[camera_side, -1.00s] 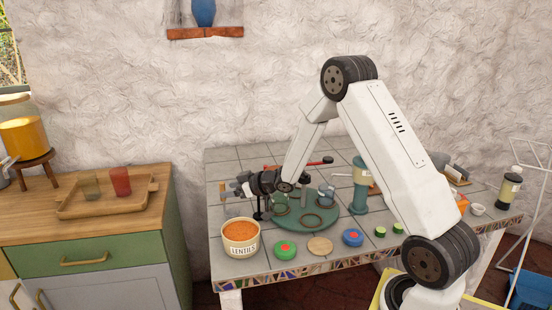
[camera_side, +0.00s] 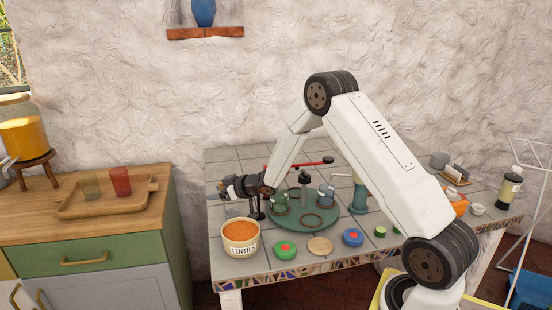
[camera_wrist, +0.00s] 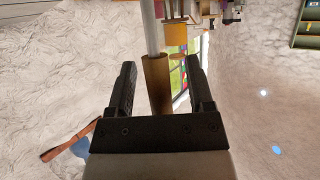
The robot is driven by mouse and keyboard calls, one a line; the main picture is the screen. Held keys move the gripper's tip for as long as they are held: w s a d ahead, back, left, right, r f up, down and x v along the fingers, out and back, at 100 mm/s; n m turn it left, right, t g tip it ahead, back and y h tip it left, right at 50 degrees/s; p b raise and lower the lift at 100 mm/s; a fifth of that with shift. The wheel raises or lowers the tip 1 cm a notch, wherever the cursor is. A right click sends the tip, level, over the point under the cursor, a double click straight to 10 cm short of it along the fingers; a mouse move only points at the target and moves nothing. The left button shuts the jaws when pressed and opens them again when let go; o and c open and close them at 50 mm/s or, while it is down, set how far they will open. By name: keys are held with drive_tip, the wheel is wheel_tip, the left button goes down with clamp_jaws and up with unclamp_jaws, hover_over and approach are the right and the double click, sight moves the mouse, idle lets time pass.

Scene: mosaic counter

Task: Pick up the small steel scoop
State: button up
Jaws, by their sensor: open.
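An upright tool with a brown handle (camera_wrist: 157,85) and a grey metal shaft stands between my fingers in the wrist view, which is upside down. It is likely the scoop; its far end is out of frame, so I cannot see a scoop bowl. My gripper (camera_wrist: 160,85) is open, with one finger on each side of the handle and a gap to both. In the side view my gripper (camera_side: 225,188) is low over the left end of the tiled counter, behind the lentils tub (camera_side: 240,252). The tool is not clear there.
A green round tray (camera_side: 290,222) with cups and rings lies right of my gripper. Green (camera_side: 285,249) and blue (camera_side: 352,237) round tins and a wooden disc (camera_side: 320,245) line the counter front. A green pillar (camera_side: 359,195) stands behind.

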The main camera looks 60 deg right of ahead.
clamp_jaws()
drive_tip(key=shift+r, duration=0.1)
idle(0.4)
drive_tip(key=s+a+r, duration=0.2)
drive_tip(key=s+r, duration=1.1)
drive_tip(key=shift+s+a, duration=0.35)
idle(0.4)
